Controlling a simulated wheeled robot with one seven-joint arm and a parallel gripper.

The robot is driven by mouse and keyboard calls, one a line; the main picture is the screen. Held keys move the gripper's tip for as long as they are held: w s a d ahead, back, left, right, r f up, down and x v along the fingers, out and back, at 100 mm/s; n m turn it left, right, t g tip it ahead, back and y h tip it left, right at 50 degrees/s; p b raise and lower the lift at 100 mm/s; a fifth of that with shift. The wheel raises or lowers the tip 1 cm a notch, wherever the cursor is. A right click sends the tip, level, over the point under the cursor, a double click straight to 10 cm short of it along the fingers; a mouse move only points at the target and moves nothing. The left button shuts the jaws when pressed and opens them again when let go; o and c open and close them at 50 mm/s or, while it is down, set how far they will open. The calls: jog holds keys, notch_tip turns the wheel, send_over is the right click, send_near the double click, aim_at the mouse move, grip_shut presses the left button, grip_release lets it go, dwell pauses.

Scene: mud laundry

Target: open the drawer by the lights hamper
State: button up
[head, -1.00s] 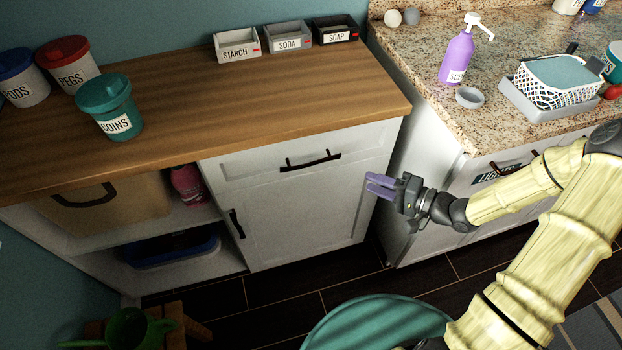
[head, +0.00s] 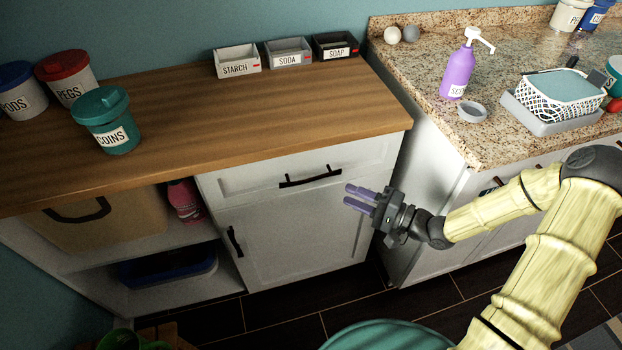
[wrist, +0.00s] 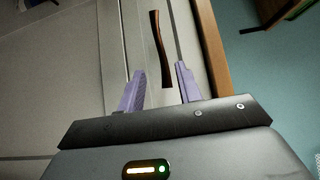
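The white drawer (head: 240,180) is shut, under the wooden counter in the head view. Its dark bar handle (head: 310,179) runs sideways across the front. My gripper (head: 347,195), with purple fingers, is open and empty, to the right of the handle and slightly below it in the head view. In the wrist view the handle (wrist: 160,48) appears upright, ahead of and between the two open fingers (wrist: 159,75). I see no contact with it. The lights hamper's label is not readable now; my arm covers much of the right cabinet front.
A white door (head: 290,235) with a dark upright handle is below the drawer. Open shelves with a pink bottle (head: 186,200) are left of it. The granite counter (head: 430,110) and its white cabinet stand to the right.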

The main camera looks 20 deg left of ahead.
aim_at(313, 180)
jog(key=x, duration=1.2)
jog(key=shift+a+f+b, duration=0.1)
jog(key=shift+b, duration=0.25)
grip_shut()
